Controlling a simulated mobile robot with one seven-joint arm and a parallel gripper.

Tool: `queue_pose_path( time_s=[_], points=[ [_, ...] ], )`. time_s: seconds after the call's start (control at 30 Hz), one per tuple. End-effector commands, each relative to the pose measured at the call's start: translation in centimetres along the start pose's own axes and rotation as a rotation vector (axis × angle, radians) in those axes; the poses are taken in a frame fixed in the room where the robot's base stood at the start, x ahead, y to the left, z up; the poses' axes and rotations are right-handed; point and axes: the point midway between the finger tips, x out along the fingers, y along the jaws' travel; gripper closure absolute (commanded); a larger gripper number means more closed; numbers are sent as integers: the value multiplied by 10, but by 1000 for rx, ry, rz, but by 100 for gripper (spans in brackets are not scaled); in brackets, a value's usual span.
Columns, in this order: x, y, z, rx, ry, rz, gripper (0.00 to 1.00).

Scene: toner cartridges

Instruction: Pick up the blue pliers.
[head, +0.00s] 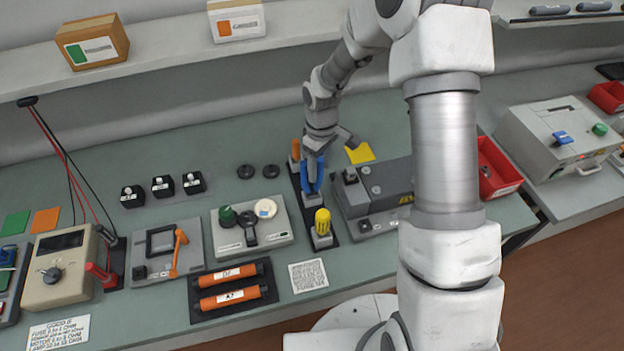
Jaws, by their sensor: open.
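The blue pliers (312,184) stand in the middle of a narrow black rack on the bench, between an orange-handled tool (295,150) behind and a yellow-handled tool (322,222) in front. My gripper (313,158) is open and points down at the top of the blue pliers. The gripper covers their upper end. I cannot tell whether the fingers touch them or are around them.
A grey device (378,186) stands close to the right of the rack, with a yellow note (359,153) behind it. A panel with round knobs (250,238) lies to the left. A black tray (226,304) holds two orange cartridges.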

Motion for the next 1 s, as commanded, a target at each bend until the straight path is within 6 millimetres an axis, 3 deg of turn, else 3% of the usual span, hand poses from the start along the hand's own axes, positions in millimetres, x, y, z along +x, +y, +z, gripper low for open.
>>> queue_pose_path(
  time_s=[0.17,0.2,0.5,1.0],
  points=[
    [0,0,0,0,1,1,42],
    [0,0,0,0,1,1,45],
    [0,0,0,1,0,0,99],
    [0,0,0,1,1,1,100]
  ],
)
